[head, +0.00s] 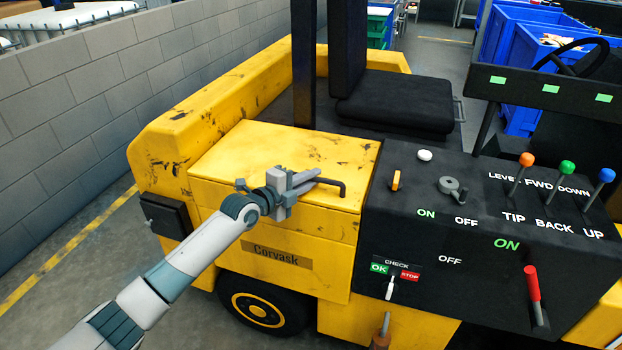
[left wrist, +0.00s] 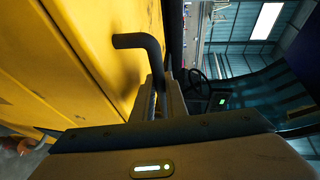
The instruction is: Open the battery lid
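The yellow battery lid (head: 270,150) lies flat and closed on the yellow truck body, left of the black control panel. A black bent handle (head: 335,183) sticks up at the lid's front right. My left gripper (head: 307,182) is at this handle, with its fingers on the handle's left part. In the left wrist view, the handle (left wrist: 150,46) runs down between the two fingers (left wrist: 158,102), which close on it from both sides. The handle's lower part is hidden by the fingers. My right gripper is not in view.
The black control panel (head: 450,200) with levers and switches stands right of the lid. A black seat (head: 395,103) and an upright black post (head: 304,65) are behind it. A grey block wall (head: 75,95) runs along the left, with free floor between it and the truck.

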